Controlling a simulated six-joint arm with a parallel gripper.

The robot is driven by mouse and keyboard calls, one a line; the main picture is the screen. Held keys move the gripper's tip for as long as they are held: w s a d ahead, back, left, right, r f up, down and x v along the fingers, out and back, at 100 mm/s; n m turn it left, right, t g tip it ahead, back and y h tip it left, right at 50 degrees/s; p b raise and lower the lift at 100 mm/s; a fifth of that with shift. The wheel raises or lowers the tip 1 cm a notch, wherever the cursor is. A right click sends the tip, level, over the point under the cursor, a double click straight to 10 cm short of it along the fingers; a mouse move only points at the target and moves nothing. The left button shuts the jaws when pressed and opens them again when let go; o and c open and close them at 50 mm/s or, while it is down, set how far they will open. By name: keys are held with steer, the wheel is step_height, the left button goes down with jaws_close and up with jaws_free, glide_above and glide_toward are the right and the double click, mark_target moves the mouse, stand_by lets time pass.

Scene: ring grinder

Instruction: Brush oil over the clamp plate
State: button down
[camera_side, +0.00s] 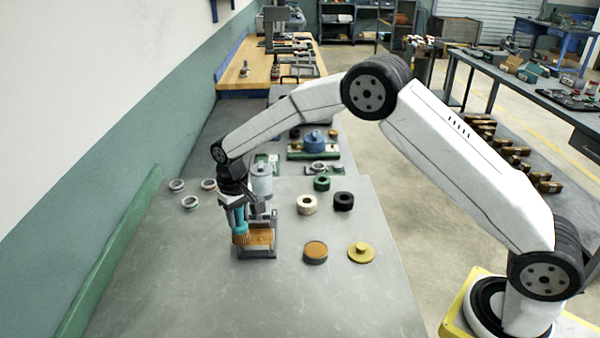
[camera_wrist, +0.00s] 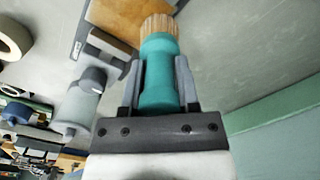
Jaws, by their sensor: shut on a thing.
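My gripper (camera_side: 238,206) is shut on a teal brush (camera_side: 239,226), with the bristles pointing down. In the wrist view the brush (camera_wrist: 158,75) sits between both fingers, and its tan bristles (camera_wrist: 159,27) overlap the edge of a brown plate. This brown plate, apparently the clamp plate (camera_side: 263,237), lies in a grey metal frame on the table. The bristles are at its left side in the side view; I cannot tell whether they touch it. The plate also shows in the wrist view (camera_wrist: 116,17), partly cut off by the picture edge.
A round dark tin with an orange-brown top (camera_side: 315,252) and a yellow knobbed disc (camera_side: 361,252) stand right of the frame. A grey cylinder (camera_side: 262,180) stands close behind my gripper. Several rings lie farther back, including a cream one (camera_side: 307,204). The table front (camera_side: 250,305) is clear.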

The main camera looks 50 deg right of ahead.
steer(key=shift+w+d, duration=0.25)
steer(key=shift+d, duration=0.05)
steer(key=shift+s+d, duration=0.15)
steer(key=shift+d, duration=0.05)
steer(key=shift+s+d, duration=2.6)
steer(key=shift+s, duration=0.05)
steer(key=shift+w+a, duration=2.85)
steer(key=shift+d+r, duration=0.1)
steer(key=shift+r, duration=3.9)
steer(key=shift+s, duration=0.1)
